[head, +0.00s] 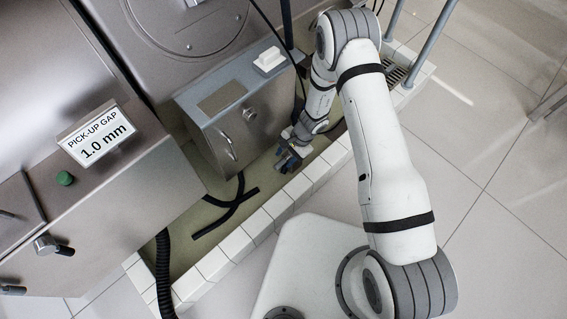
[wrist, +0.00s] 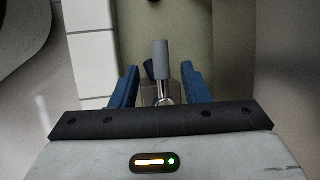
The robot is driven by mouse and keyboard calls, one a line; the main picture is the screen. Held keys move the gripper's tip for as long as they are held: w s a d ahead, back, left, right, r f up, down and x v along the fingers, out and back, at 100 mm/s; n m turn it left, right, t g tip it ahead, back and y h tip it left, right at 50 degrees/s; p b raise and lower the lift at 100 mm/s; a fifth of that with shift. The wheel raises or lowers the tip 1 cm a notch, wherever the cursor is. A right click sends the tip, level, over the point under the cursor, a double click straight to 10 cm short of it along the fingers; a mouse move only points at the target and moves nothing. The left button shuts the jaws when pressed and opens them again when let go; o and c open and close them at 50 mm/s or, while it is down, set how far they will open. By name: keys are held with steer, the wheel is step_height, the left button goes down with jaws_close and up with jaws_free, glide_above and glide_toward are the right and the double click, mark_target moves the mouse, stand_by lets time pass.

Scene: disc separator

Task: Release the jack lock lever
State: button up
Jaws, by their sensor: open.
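My gripper (head: 289,158) is low beside the stainless box in the head view, near the tiled edge of the floor channel. In the wrist view its two blue fingers (wrist: 160,67) are apart. A grey cylindrical handle on a shiny metal stem (wrist: 161,58), which looks like the lock lever, stands between the fingers with a gap on both sides. A dark knob (wrist: 149,70) sits just left of it. In the head view my gripper and arm hide this handle.
The stainless box (head: 235,125) carries a handle and a round knob on its front. White tiles (head: 258,224) edge the channel. A machine with a "PICK-UP GAP 1.0 mm" sign (head: 97,134) stands left. Open tiled floor lies right.

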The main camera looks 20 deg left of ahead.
mark_target(281, 163)
steer(key=shift+b+x, duration=0.4)
steer(key=shift+x, duration=1.35)
jaws_close()
